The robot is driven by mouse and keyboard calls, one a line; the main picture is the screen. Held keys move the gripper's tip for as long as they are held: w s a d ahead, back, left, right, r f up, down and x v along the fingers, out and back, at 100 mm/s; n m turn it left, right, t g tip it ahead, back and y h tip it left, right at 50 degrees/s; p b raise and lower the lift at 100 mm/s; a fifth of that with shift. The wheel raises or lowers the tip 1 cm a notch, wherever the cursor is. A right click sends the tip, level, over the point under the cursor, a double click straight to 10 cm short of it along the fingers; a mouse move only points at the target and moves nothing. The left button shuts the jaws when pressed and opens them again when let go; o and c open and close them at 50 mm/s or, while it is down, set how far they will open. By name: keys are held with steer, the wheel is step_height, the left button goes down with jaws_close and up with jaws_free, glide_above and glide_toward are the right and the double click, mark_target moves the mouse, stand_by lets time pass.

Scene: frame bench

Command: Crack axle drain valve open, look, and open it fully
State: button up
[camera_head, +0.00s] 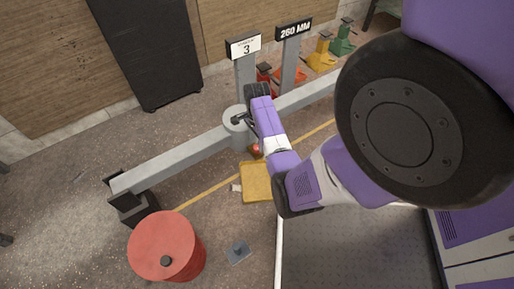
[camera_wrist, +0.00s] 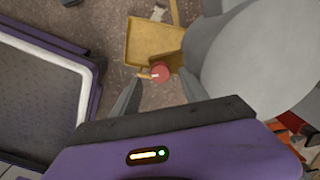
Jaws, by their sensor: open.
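The drain valve (camera_wrist: 161,73) is a small round red part with a short tan handle (camera_wrist: 149,76) pointing left in the wrist view. It sits beside the rounded grey axle housing (camera_wrist: 245,60). In the head view a red bit (camera_head: 256,150) shows below the grey axle (camera_head: 180,163), partly behind my arm. My gripper (camera_wrist: 159,79) is open and empty, its two grey fingers on either side of the valve in the picture. I cannot tell how far the valve lies beyond the fingertips. My gripper is hidden in the head view. No liquid is visible at the valve.
A yellow tray (camera_head: 258,184) lies on the floor below the axle; the wrist view shows it beyond the valve. A red drum (camera_head: 165,240) stands front left. Posts with a "3" sign (camera_head: 244,47) and a "260 MM" sign (camera_head: 293,29) stand behind the axle.

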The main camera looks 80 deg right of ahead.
mark_target(257, 147)
steer(key=shift+f+b, duration=0.45)
steer(key=shift+f, duration=1.05)
steer(key=shift+c, duration=0.4)
jaws_close()
